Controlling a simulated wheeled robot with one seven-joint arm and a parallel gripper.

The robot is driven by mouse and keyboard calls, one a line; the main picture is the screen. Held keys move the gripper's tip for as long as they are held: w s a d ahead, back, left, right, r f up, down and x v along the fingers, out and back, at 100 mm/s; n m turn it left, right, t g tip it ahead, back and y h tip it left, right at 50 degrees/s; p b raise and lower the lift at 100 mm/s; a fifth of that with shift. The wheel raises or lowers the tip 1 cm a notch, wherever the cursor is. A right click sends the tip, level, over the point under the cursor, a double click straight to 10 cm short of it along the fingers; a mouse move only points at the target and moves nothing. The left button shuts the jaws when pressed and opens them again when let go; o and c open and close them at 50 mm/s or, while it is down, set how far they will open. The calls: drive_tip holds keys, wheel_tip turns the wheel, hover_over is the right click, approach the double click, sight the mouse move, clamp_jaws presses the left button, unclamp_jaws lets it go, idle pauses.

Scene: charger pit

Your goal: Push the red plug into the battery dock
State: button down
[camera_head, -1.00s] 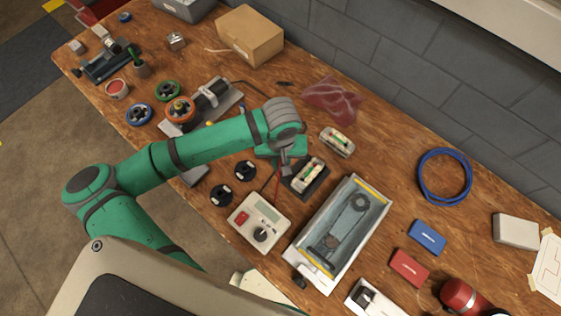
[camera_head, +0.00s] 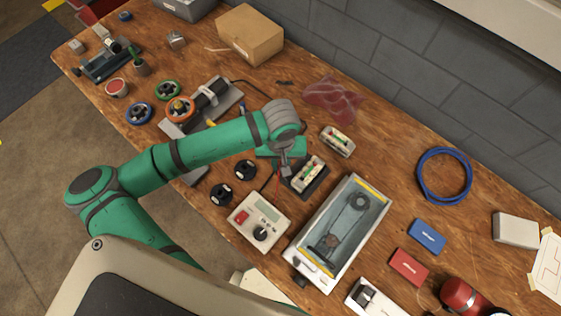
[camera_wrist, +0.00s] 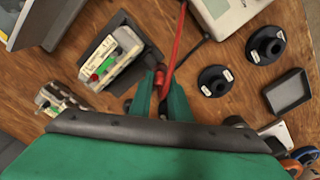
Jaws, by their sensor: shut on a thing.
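My gripper (camera_wrist: 158,97) is shut on the red plug (camera_wrist: 160,78), just beside the battery dock. Little of the plug shows between the fingertips. A red lead (camera_wrist: 178,40) runs from it toward the charger box (camera_wrist: 225,10). The battery dock (camera_wrist: 150,54) is a dark base holding a pale battery pack (camera_wrist: 115,62) with green and red marks. In the head view the dock (camera_head: 314,192) lies right of my gripper (camera_head: 284,171), and the charger (camera_head: 247,225) stands below. Whether the plug touches or enters the dock's socket cannot be told.
Two black round holders (camera_wrist: 213,80) and (camera_wrist: 265,44) lie near the charger. A spare battery pack (camera_head: 338,141) is above the dock. A long grey open-topped box (camera_head: 378,225) stands close on the right. A red translucent bag (camera_head: 333,99) lies behind.

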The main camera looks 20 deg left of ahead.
drive_tip(key=shift+f, duration=0.7)
drive_tip(key=c, duration=1.6)
unclamp_jaws()
wheel_tip(320, 180, up, 11)
drive_tip(key=shift+s+f, duration=0.1)
